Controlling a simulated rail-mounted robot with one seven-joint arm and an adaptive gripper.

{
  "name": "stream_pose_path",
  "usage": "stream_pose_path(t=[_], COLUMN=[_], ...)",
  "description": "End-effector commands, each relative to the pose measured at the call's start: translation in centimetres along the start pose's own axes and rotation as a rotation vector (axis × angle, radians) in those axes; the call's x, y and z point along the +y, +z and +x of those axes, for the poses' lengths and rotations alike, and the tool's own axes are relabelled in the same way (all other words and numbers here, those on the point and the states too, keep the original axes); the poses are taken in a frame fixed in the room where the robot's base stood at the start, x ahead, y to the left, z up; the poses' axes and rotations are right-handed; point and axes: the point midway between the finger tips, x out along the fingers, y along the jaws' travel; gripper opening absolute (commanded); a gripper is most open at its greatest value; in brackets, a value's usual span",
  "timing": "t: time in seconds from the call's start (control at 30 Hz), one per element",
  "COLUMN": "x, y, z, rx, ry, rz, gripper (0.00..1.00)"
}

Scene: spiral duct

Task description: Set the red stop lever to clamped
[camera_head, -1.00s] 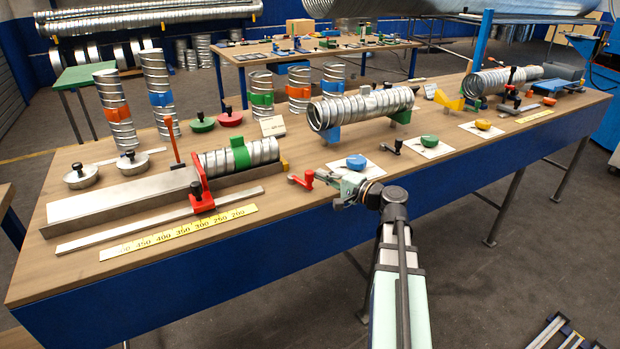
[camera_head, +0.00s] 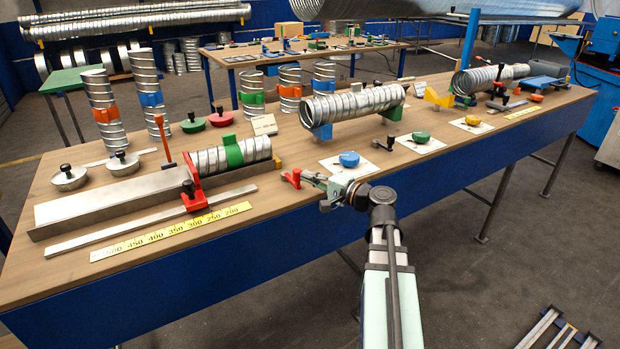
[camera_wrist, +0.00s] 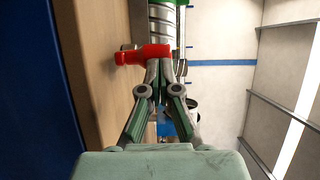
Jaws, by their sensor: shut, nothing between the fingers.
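A red lever (camera_head: 292,178) sits near the front edge of the bench, right of the trough. It also shows in the wrist view (camera_wrist: 145,54), lying crosswise at my fingertips. My gripper (camera_head: 312,180) reaches it from the right with its fingers together. In the wrist view the fingertips (camera_wrist: 158,64) look at or very near the lever; I cannot tell whether they touch. Farther left, a red stop (camera_head: 194,192) with a black knob stands on the trough at the duct's left end. An orange-red handle (camera_head: 163,138) rises behind the trough.
A metal trough (camera_head: 110,197) holds a duct with a green collar (camera_head: 233,152). A yellow scale (camera_head: 170,232) lies in front. A blue knob on a card (camera_head: 349,160) and a small black lever (camera_head: 385,143) are close to my arm.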

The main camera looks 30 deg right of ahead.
Motion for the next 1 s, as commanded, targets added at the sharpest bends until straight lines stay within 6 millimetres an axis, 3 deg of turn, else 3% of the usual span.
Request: stream_pose_path(t=[0.37, 0.7, 1.0], x=[0.0, 0.0, 0.6], y=[0.8, 4.5, 3.7], z=[-1.1, -6.5, -7.4], rx=[-0.003, -0.016, -0.009], ry=[-0.001, -0.001, -0.004], rz=[0.0, -0.001, -0.003], gripper=[0.0, 0.0, 0.0])
